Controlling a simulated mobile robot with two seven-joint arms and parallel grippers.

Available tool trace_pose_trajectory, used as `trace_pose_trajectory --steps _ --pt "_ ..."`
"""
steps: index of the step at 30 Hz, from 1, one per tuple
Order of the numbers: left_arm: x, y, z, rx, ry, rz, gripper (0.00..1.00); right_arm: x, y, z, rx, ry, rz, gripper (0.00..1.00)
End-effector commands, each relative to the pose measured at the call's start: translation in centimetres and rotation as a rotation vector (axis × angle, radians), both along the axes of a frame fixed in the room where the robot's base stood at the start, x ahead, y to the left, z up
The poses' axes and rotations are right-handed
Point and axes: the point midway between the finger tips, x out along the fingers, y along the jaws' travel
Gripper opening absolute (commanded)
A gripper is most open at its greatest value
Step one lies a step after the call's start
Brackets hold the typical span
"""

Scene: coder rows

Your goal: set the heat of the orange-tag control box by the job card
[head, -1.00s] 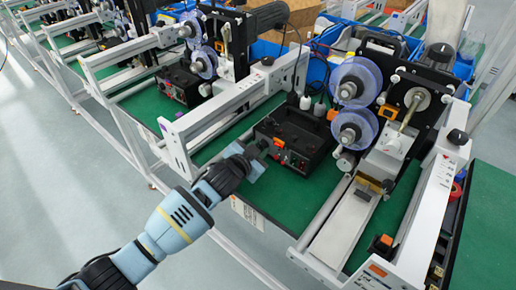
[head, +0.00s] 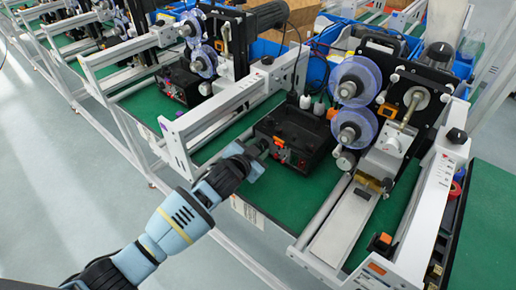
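The black control box (head: 296,141) with an orange tag (head: 282,143) sits on the green bench top, left of the machine with clear blue reels. It has small red parts on its front; its dial setting is too small to read. My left gripper (head: 260,152) is at the box's left front corner, close to its front face. I cannot tell whether it touches the box or how far its fingers are apart. A white card (head: 246,211) hangs at the bench's front edge below my gripper, partly hidden; its text is unreadable. My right gripper is not in view.
A similar black box (head: 181,84) with a purple mark stands on the bench behind to the left. White frame rails (head: 175,150) flank my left gripper. The reel machine (head: 355,105) stands right of the box. Green bench surface (head: 285,192) in front of the box is clear.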

Motion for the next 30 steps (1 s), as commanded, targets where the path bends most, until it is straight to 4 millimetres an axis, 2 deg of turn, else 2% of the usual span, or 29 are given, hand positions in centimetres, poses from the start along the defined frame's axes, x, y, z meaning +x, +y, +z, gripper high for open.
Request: trace_pose_trajectory --steps 16,21,30 --pt "-5.7 2.6 2.2 0.001 -0.001 0.001 0.35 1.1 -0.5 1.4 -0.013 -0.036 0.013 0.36" --pt "-6.5 2.9 2.4 0.0 0.001 0.0 0.35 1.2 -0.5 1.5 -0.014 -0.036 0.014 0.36" --pt "-6.6 3.0 2.4 0.001 0.002 0.001 0.35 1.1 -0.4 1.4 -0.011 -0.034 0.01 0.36"
